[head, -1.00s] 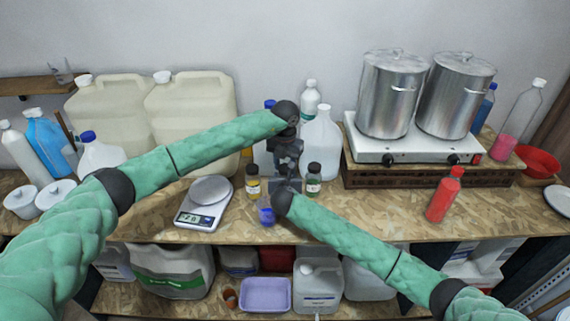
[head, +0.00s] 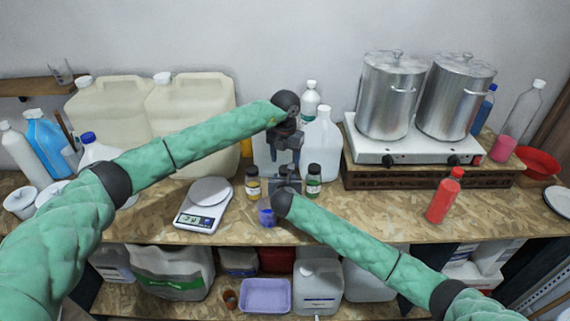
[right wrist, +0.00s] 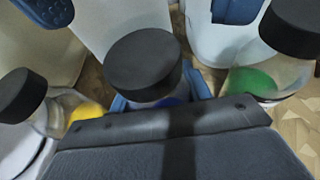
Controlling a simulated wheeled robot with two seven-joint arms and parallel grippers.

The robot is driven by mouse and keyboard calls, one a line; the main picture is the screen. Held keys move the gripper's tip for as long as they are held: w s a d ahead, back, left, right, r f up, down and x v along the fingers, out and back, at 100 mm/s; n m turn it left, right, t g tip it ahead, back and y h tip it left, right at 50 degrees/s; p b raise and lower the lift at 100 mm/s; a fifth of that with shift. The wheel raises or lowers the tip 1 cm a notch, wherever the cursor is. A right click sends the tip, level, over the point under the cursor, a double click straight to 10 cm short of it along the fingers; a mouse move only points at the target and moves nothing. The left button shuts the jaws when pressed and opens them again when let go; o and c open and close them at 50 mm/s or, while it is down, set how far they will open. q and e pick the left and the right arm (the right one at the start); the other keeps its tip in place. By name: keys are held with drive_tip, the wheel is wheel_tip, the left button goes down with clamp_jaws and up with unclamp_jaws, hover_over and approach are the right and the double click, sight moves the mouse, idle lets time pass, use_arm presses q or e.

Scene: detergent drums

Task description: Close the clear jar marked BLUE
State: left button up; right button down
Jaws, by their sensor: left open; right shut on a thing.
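In the right wrist view a clear jar with blue contents (right wrist: 172,102) stands in the middle, with a black lid (right wrist: 143,62) on its mouth. Whether the lid is fully tight I cannot tell. No marking on the jar is readable. My right gripper (head: 285,183) is shut on this jar, low on the counter; in the head view the gripper mostly hides the jar. My left gripper (head: 284,160) is open and empty, pointing down just above the right gripper, apart from the lid.
A yellow-content jar (head: 252,184) and a green-content jar (head: 314,182), both black-lidded, flank the right gripper closely. A small blue item (head: 267,217) lies in front, beside a scale (head: 203,204). A red bottle (head: 445,197) stands right. Large jugs (head: 190,115) stand behind.

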use_arm(q)
drive_tip(key=shift+r, duration=0.45)
drive_tip(key=o, duration=0.6)
drive_tip(key=shift+c, duration=0.2)
wheel_tip(320, 180, up, 12)
